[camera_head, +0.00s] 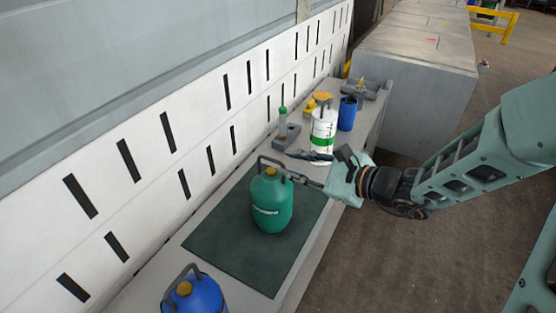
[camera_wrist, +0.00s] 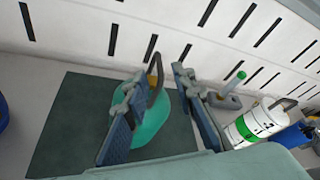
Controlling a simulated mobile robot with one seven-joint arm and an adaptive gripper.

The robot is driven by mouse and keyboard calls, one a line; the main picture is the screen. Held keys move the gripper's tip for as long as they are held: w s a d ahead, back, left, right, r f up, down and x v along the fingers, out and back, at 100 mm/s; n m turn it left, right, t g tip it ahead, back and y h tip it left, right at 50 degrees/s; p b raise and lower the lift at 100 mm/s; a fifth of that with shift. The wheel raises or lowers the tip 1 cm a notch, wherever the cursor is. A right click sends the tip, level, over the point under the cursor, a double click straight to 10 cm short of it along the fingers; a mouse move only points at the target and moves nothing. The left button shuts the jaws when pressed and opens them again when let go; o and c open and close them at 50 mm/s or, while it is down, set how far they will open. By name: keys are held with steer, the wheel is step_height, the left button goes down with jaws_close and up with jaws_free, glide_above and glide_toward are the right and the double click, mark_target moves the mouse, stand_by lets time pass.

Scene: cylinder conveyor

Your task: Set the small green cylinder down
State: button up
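The small green cylinder (camera_head: 271,204) stands upright on a dark green mat (camera_head: 220,240) on the long grey table, with its grey handle on top. It also shows in the wrist view (camera_wrist: 153,125), partly hidden behind a finger. My gripper (camera_head: 290,164) is at the handle, coming in from the right. In the wrist view my gripper (camera_wrist: 158,78) has its fingers spread apart, with the handle between the fingertips and a gap visible. I cannot tell whether a finger touches the handle. The cylinder's base seems to rest on the mat.
A blue cylinder (camera_head: 195,293) stands at the near end of the table. Beyond the mat are a white cylinder with a green band (camera_head: 324,130), a blue container (camera_head: 347,113) and a grey holder with a green-topped item (camera_head: 283,125). A slotted white wall (camera_head: 150,160) runs behind.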

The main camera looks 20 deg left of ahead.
steer(key=shift+v, duration=2.4)
